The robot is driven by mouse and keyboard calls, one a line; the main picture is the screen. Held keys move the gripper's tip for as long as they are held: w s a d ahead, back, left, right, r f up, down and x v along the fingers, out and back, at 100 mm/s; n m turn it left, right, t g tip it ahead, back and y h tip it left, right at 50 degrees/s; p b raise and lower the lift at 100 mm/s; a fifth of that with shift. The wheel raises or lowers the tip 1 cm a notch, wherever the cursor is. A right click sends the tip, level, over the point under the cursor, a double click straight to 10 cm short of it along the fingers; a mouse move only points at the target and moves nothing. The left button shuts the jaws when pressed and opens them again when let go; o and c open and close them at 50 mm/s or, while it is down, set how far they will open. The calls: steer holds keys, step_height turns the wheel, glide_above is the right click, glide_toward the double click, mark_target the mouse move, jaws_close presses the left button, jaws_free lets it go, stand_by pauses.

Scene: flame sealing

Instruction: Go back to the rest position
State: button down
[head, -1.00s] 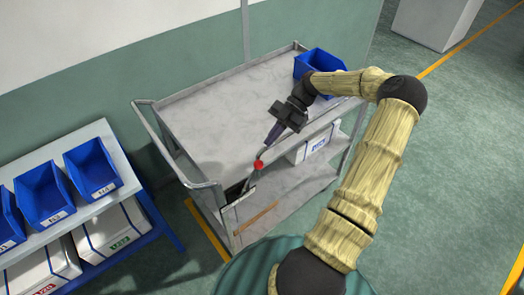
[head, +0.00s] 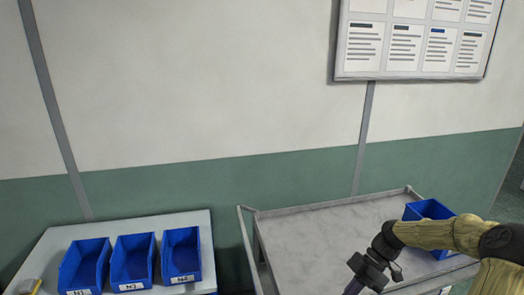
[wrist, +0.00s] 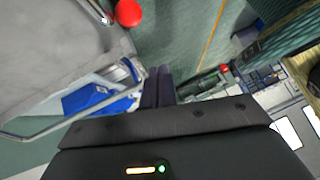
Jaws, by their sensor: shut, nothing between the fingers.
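My gripper (head: 352,288) shows at the bottom right in the head view, by the grey metal cart (head: 320,228), with its fingers cut off by the lower edge. In the wrist view its two dark fingers (wrist: 158,88) lie side by side, shut and empty. My arm reaches in from the right, bent at the elbow. The cart's top is bare apart from a blue bin (head: 428,210) at its right end.
A red ball (wrist: 128,13) shows beside the cart in the wrist view. Left of the cart, a light table (head: 40,250) holds blue bins (head: 133,258) and a small yellow item (head: 30,287). A notice board (head: 415,35) hangs on the wall behind.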

steer(key=s+a+r+m+t+h, duration=0.3)
steer(key=s+m, duration=0.3)
steer(key=m, duration=0.3)
steer(key=s+a+r+m+t+h, duration=0.3)
steer(key=s+a+r+m+h, duration=0.1)
steer(key=m, duration=0.6)
steer(key=shift+s+a+r+t+h, duration=0.2)
steer(key=shift+s+a+t+h, duration=0.1)
steer(key=shift+s+a, duration=0.75)
steer(key=shift+w+a, duration=0.1)
steer(key=shift+w, duration=0.05)
